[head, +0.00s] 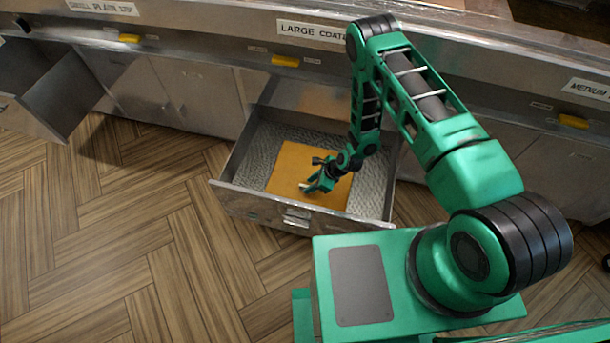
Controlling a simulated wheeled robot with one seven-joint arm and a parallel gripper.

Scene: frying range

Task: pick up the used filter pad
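The used filter pad appears to be the flat, orange-brown rectangular sheet (288,167) lying in the open drawer (268,208) in the head view. The drawer's floor around it is grey and textured. My gripper (308,187) is inside the drawer area, over the pad's middle and toward its front. It looks low and close to the pad, but I cannot tell whether it touches it.
A second compartment stands open at the far left (50,95). The cabinet front with labels and yellow handles (285,61) runs along behind. The wood floor (130,240) at the front left is clear.

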